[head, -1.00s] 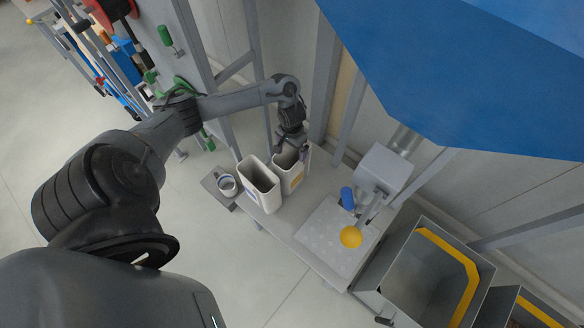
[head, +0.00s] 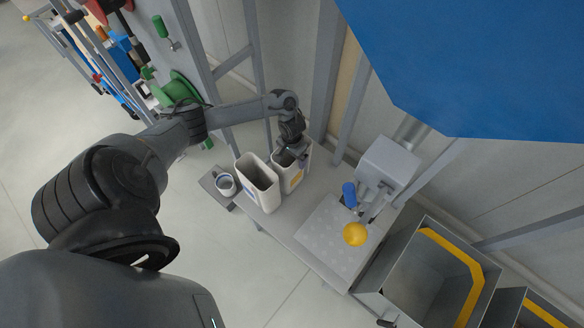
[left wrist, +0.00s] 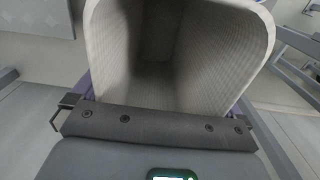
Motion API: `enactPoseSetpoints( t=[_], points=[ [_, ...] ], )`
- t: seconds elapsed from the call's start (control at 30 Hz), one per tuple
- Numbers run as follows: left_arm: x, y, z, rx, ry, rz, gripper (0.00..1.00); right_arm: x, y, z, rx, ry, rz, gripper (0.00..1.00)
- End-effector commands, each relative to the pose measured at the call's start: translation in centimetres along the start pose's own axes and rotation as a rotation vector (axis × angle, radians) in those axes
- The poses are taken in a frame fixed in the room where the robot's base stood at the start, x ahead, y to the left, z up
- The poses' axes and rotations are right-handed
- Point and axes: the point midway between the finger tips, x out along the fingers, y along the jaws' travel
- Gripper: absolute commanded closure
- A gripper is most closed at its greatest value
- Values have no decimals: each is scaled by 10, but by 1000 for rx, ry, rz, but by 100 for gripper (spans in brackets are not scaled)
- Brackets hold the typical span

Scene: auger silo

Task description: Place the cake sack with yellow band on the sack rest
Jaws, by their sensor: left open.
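The sack with the yellow band (head: 288,181) is a white, open-topped sack standing upright on the bench, with a yellow patch low on its front. My left gripper (head: 300,153) is at its upper rim in the head view and is open. In the left wrist view the open mouth of a pale ribbed sack (left wrist: 200,50) fills the picture just beyond my gripper. Whether the fingers touch the sack is hidden. A light dotted plate (head: 324,237), which looks like the sack rest, lies on the bench to the right. My right gripper is out of view.
A second white sack (head: 258,185) with a blue mark stands close on the left. A white cup (head: 225,184) is at the bench's left end. A yellow-edged bin (head: 400,262) stands right.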

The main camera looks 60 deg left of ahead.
Motion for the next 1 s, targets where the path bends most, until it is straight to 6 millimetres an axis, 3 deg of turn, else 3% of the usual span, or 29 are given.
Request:
enactPoseSetpoints(
  t=[0.1,0.5,0.77,1.0],
  points=[
    [-1,0,0,0,0,0,0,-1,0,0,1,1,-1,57],
    [-1,0,0,1,0,0,60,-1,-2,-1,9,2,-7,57],
    [-6,0,0,1,0,1,60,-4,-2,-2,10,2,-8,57],
    [-41,0,-1,2,2,1,60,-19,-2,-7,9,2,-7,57]
  ],
)
